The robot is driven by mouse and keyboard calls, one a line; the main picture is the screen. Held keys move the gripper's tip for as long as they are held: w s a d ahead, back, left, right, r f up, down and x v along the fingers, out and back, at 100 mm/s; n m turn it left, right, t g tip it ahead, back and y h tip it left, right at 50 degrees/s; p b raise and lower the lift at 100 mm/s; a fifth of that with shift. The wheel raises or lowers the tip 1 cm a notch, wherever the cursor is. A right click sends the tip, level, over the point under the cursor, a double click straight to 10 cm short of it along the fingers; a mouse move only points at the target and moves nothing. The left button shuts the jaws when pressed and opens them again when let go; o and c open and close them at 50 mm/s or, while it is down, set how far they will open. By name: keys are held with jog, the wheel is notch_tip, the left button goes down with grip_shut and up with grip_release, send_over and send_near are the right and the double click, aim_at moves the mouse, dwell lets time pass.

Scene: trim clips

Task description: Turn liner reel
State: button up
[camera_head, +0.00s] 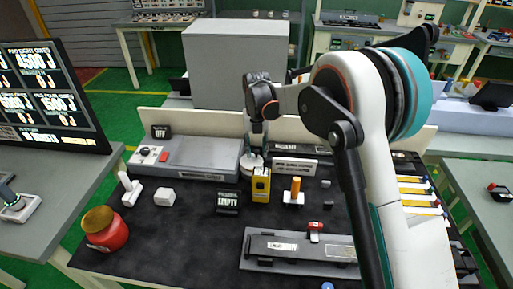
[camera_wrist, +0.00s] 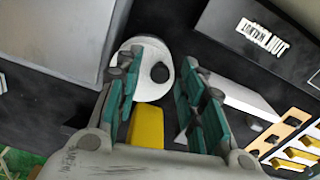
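A round white disc with a dark hole, which looks like the liner reel (camera_wrist: 131,55), lies under my fingertips in the wrist view. In the head view the reel (camera_head: 251,163) shows at the back middle of the bench, partly hidden by my gripper (camera_head: 256,143). In the wrist view my gripper (camera_wrist: 158,75) has its teal fingers spread apart with nothing held between them. The left finger overlaps the disc's lower edge in the picture; I cannot tell whether they touch.
A yellow block (camera_head: 260,187) stands just in front of the reel. A grey machine (camera_head: 203,155) lies to the left and a small white sign (camera_head: 296,166) to the right. An orange-topped post (camera_head: 295,188) and a dark "EMPTY" box (camera_head: 228,201) stand nearer. A low wall (camera_head: 200,121) runs behind.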

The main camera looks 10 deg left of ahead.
aim_at(255, 153)
notch_tip(255, 153, up, 12)
dwell(0.7)
jog(key=s+n+t+b, duration=0.1)
jog(key=s+n+t, duration=0.15)
jog(key=n, duration=1.35)
jog(key=s+n+t+b, duration=0.15)
jog(key=s+n, duration=0.25)
jog(key=n, duration=1.2)
jog(key=shift+m+h, duration=0.3)
jog(key=b+x, duration=0.1)
jog(key=x, duration=0.3)
jog(key=b+x, duration=0.1)
jog(key=x, duration=0.3)
jog(key=w+b+x, duration=0.1)
jog(key=x, duration=0.4)
jog(key=shift+a+r, duration=0.1)
jog(key=shift+a, duration=0.3)
